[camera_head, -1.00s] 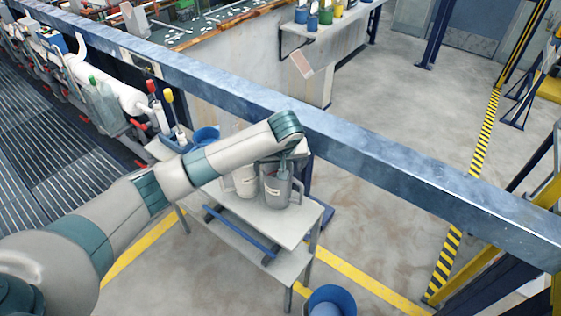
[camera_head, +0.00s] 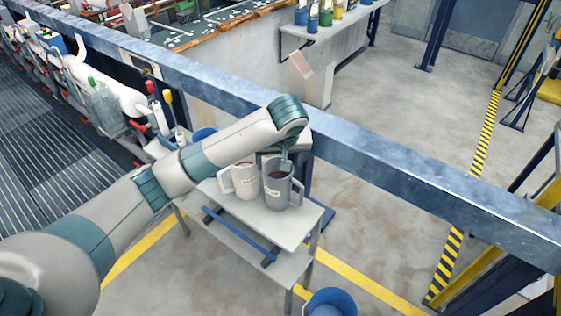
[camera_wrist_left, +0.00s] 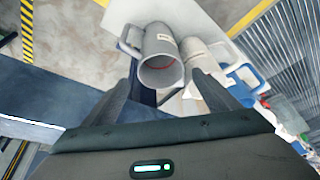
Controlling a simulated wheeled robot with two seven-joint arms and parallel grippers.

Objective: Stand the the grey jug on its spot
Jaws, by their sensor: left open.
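The grey jug (camera_head: 278,190) stands upright on the small white table, with a label on its side and dark red inside. Its open mouth faces the camera in the left wrist view (camera_wrist_left: 160,50), with its handle to the left. My left gripper (camera_head: 287,158) is above and behind the jug's rim, open. In the wrist view its fingers (camera_wrist_left: 168,88) are spread wide, with nothing held between them. The gripper hides part of the far rim. No marked spot can be made out. My right gripper is not in view.
A cream jug (camera_head: 244,181) stands close beside the grey one on the white table (camera_head: 292,226). A blue steel beam (camera_head: 375,148) crosses just behind my wrist. A blue bucket (camera_head: 332,300) is on the floor at the front. The table's front right corner is clear.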

